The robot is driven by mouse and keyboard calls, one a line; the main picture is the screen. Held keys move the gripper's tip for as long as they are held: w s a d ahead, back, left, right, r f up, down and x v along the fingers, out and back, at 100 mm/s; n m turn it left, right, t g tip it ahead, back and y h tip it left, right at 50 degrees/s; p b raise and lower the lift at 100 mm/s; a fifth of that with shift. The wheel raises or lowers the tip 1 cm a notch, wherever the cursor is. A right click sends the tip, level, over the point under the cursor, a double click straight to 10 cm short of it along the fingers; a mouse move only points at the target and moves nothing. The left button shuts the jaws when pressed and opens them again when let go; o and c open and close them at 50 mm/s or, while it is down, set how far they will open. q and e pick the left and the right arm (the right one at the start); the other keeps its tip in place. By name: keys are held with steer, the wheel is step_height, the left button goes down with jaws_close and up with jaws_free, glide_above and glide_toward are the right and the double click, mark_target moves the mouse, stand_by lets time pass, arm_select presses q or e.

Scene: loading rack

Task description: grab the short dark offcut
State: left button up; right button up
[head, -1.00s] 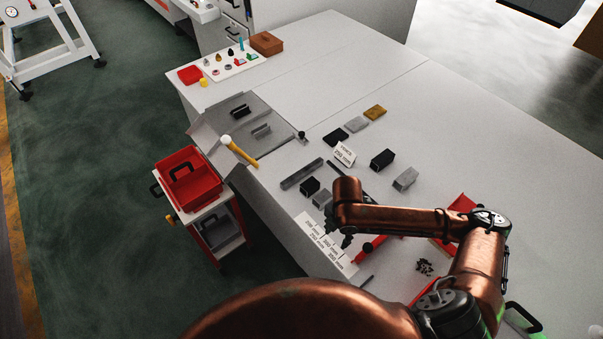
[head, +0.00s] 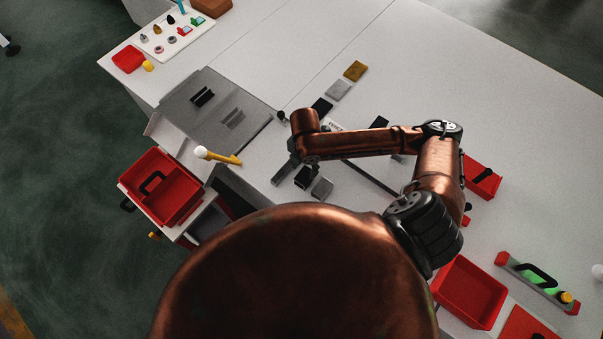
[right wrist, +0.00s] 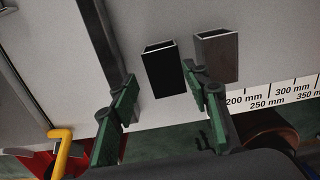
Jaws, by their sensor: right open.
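The short dark offcut (right wrist: 163,72), a black open-ended rectangular tube, stands out in the right wrist view just ahead of and between my right gripper's fingers (right wrist: 159,82). The right gripper is open, and no contact shows. In the head view the dark offcut (head: 303,179) lies just below my right gripper (head: 308,160), which is largely hidden by the copper wrist. A grey offcut (right wrist: 216,57) lies just right of the dark one; it also shows in the head view (head: 321,189). My left gripper is not in view.
A long dark bar (right wrist: 92,35) lies left of the fingers. A printed millimetre scale (right wrist: 275,93) is at right. A yellow-handled mallet (head: 220,156) and red tote (head: 165,190) lie left. Another dark piece (head: 379,122) is partly behind my arm.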

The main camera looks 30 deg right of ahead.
mark_target(305, 174)
steer(key=shift+s+f, duration=0.2)
steer(key=shift+f, duration=0.3)
step_height(305, 174, down, 2)
steer(key=shift+s+f+p, duration=0.1)
steer(key=shift+f+p, duration=0.15)
steer(key=shift+p, duration=0.05)
steer(key=shift+d+f, duration=0.1)
steer(key=shift+f, duration=0.95)
steer(key=c, duration=1)
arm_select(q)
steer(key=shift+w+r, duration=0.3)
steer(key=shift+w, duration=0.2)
arm_select(e)
steer(key=shift+c, duration=0.2)
